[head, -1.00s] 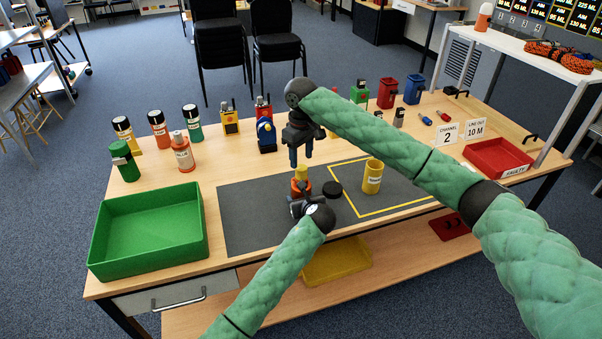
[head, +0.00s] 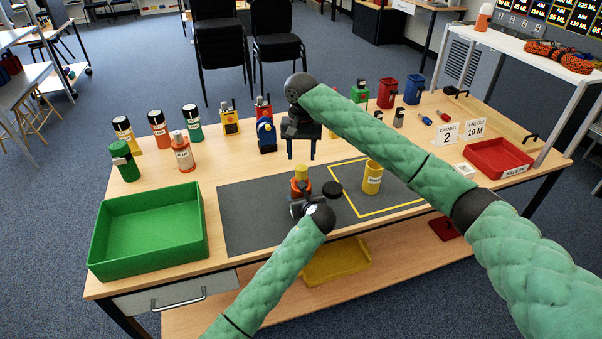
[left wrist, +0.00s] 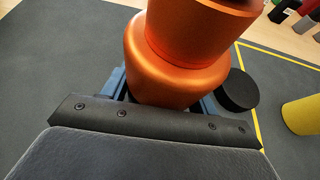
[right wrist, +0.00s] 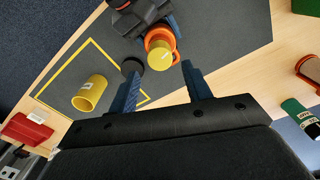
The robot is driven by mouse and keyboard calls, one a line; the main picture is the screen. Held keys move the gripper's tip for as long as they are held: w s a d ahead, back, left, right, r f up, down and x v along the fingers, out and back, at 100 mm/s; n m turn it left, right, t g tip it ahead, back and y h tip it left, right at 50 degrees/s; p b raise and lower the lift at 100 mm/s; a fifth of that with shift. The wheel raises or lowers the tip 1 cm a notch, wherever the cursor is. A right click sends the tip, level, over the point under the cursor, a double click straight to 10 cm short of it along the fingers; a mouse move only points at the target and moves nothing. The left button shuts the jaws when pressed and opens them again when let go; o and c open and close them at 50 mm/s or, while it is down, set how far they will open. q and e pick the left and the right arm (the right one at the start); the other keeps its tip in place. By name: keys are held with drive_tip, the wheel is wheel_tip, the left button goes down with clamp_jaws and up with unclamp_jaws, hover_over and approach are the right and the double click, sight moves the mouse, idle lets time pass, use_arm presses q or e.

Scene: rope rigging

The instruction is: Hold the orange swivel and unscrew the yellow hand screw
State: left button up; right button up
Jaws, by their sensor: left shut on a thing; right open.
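The orange swivel (head: 299,187) stands upright on the dark mat, and it fills the top of the left wrist view (left wrist: 180,60). My left gripper (head: 301,202) is shut on its lower body from the front. The yellow hand screw (head: 301,172) sits on top of the swivel; in the right wrist view its round top (right wrist: 160,55) shows inside the orange ring. My right gripper (head: 302,153) is open and empty, fingers pointing down, above the hand screw and apart from it. In the right wrist view the screw lies beyond the gap between the fingertips.
A black round cap (head: 332,189) lies on the mat (head: 245,215) beside the swivel. A yellow cup (head: 372,178) stands right of it, within the yellow outline. A green bin (head: 150,235) is at left, a red tray (head: 497,158) at right. Bottles and radios line the back.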

sight(301, 167)
drive_tip(key=shift+f, duration=2.4)
drive_tip(key=n, duration=1)
drive_tip(key=shift+f, duration=0.1)
drive_tip(key=m, duration=1)
drive_tip(key=shift+c, duration=0.2)
drive_tip(key=c, duration=0.7)
drive_tip(key=n, duration=0.4)
drive_tip(key=shift+n, duration=0.3)
drive_tip(key=n, duration=0.5)
